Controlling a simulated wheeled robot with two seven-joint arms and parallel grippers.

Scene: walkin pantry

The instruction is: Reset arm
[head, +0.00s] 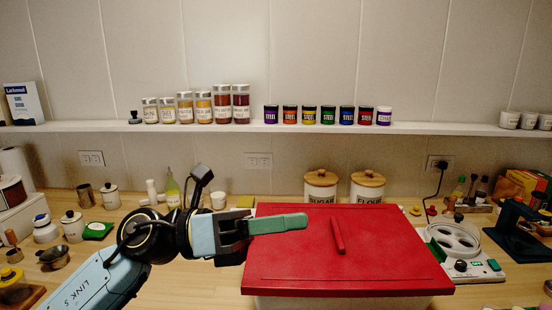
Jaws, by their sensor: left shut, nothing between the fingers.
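My left gripper (290,224) comes in from the left in the head view. Its fingers are shut with nothing between them. The green fingertips point right, over the left part of a red lid (385,265). The lid lies on a pale box (350,301) on the counter and has a red bar handle (337,236) in its middle. The fingertips are to the left of that handle and apart from it. I cannot tell how high the gripper is above the lid. My right gripper is not in view.
Sugar (321,188) and flour (367,188) canisters stand behind the red lid. A cooker-like appliance (462,246) is to its right. A green-capped bottle (173,192) and small jars crowd the counter at left. A wall shelf (330,128) holds several jars.

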